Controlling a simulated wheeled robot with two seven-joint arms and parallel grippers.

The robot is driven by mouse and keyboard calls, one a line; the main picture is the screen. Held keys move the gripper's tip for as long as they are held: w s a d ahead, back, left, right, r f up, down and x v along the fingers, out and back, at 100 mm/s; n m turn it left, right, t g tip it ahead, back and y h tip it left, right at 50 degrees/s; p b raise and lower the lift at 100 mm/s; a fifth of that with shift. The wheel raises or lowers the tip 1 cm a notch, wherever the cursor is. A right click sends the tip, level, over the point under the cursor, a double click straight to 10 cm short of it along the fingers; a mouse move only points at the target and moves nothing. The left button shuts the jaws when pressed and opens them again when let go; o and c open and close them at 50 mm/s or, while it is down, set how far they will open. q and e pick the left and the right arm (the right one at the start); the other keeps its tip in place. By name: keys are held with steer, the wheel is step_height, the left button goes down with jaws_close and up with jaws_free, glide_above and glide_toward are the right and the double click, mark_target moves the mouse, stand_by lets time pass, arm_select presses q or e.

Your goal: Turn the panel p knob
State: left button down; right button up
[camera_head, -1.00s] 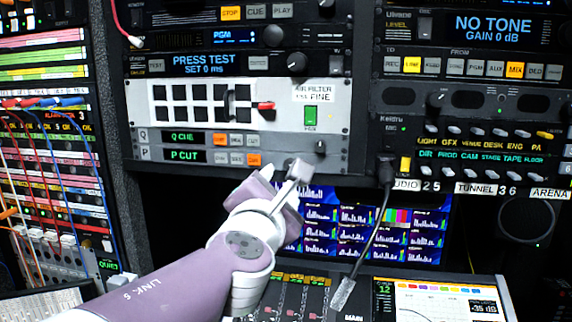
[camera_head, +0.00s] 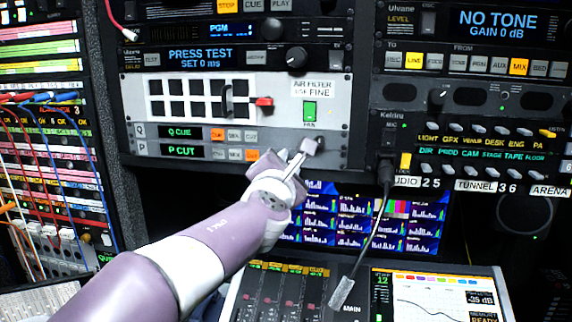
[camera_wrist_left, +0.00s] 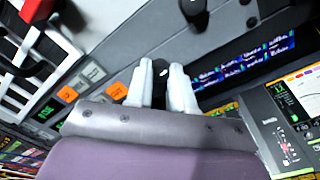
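The panel P row (camera_head: 203,153), marked P CUT, is the lower of two strips on the rack. In the left wrist view the fingers of my left gripper (camera_wrist_left: 162,80) are apart. My right gripper is not in view.
The air filter panel (camera_head: 280,88) with a red handle and green switch is above. Monitors (camera_head: 330,225) are in the recess below. A patch bay (camera_head: 55,180) is at left.

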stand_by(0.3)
arm_select(q)
steer(key=shift+w+f+m+h+b, duration=0.1)
steer(key=shift+m+h+b, duration=0.1)
steer(key=shift+m+b, duration=3.65)
steer(key=shift+s+f+m+h+b, duration=0.15)
steer(key=shift+m+b, duration=1.4)
steer(key=shift+m, duration=4.6)
steer(key=shift+w+f+m+h+b, duration=0.2)
steer(key=shift+m+b, duration=2.5)
steer(key=shift+m, duration=2.3)
steer(key=shift+r, duration=0.2)
steer(key=c, duration=1)
jaws_free()
steer(key=shift+r, duration=0.15)
